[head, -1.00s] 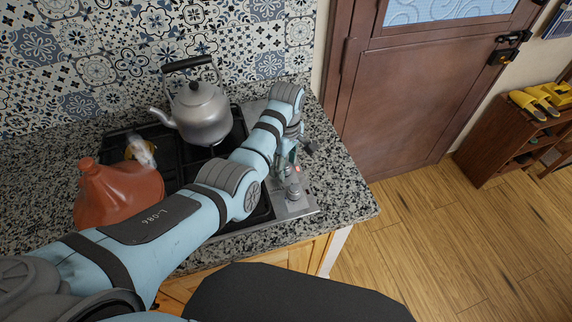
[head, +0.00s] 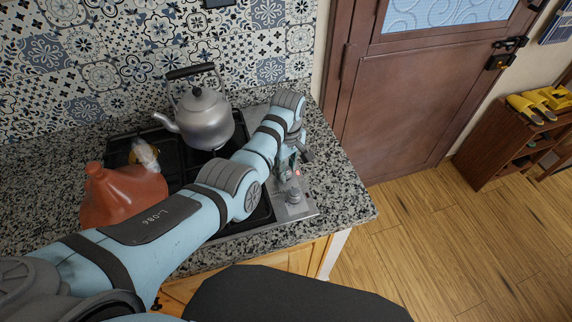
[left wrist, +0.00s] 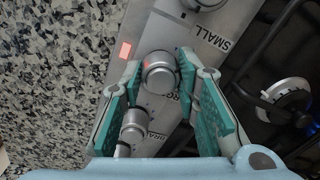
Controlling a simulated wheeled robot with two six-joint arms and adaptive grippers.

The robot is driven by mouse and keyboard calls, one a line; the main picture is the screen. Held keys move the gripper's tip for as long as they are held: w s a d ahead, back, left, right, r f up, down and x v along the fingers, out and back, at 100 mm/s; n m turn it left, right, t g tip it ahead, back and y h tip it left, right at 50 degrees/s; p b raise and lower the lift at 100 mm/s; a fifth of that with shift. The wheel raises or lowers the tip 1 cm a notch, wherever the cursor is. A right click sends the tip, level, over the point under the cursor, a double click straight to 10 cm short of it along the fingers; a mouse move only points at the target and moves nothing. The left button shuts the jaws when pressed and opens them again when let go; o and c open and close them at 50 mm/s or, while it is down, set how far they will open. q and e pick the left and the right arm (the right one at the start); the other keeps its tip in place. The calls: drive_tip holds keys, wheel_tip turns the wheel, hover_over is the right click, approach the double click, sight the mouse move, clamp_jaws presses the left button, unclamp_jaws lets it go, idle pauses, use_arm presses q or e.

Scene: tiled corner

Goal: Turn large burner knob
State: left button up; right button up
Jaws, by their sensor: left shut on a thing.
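The stove's control panel (head: 296,211) is a grey metal strip at the right side of the black cooktop. In the left wrist view a round silver knob (left wrist: 158,72) sits between the two green fingertips of my left gripper (left wrist: 159,64). The gripper is shut on this knob. The label beside it is mostly hidden, so I cannot read its name. A second knob (left wrist: 135,123) lies closer, between the fingers' bases, with a partly covered label. The "SMALL" label (left wrist: 213,33) is near another knob (left wrist: 204,4) at the top edge. My right gripper is not in view.
A grey kettle (head: 205,120) stands on the cooktop, beyond my left arm. An orange-brown jug (head: 122,197) stands at the left. A burner (left wrist: 288,94) shows right of the panel. Speckled granite counter (head: 345,195) lies clear to the right.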

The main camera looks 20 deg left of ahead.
use_arm(q)
drive_tip(key=m+p, duration=0.1)
drive_tip(key=m, duration=0.1)
drive_tip(key=shift+s+m, duration=0.15)
drive_tip(key=shift+m, duration=0.25)
drive_tip(key=m, duration=0.2)
drive_tip(key=shift+f+m+p, duration=0.1)
drive_tip(key=shift+m+p, duration=0.2)
drive_tip(key=shift+p, duration=0.1)
drive_tip(key=m, duration=0.4)
drive_tip(key=shift+m, duration=0.3)
drive_tip(key=m, duration=0.4)
drive_tip(key=shift+m, duration=0.3)
drive_tip(key=m, duration=0.3)
drive_tip(key=shift+m+t, duration=0.3)
drive_tip(key=m, duration=0.3)
drive_tip(key=shift+m, duration=0.3)
drive_tip(key=m, duration=0.4)
drive_tip(key=shift+s+m, duration=0.1)
drive_tip(key=shift+m, duration=1.8)
